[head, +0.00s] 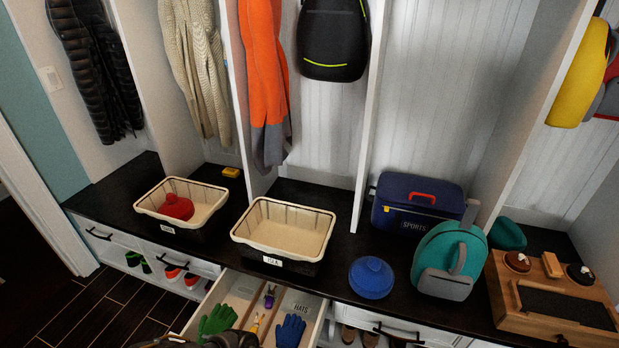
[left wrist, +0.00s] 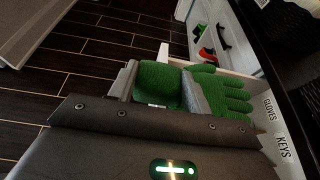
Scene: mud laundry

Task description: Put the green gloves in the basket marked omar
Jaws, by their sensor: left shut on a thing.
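The green gloves (head: 216,321) show at the bottom of the head view, over the left part of the open drawer. My left gripper (left wrist: 168,86) is shut on the green gloves (left wrist: 223,98), with the fingers of a glove spread out past the jaw in the left wrist view. In the head view my arm hides part of them. A cream-lined basket (head: 152,213) stands at the left of the bench; its label is too small to read surely. A second basket (head: 251,240) to its right has a label that seems to read ISLA and is empty. My right gripper is not in view.
A red hat (head: 177,207) lies in the left basket. The open drawer (head: 318,318) holds blue gloves (head: 290,330) and small items, with KEYS and GLOVES labels in the left wrist view. A blue hat (head: 371,277), sports box (head: 416,208) and teal backpack (head: 451,258) stand right.

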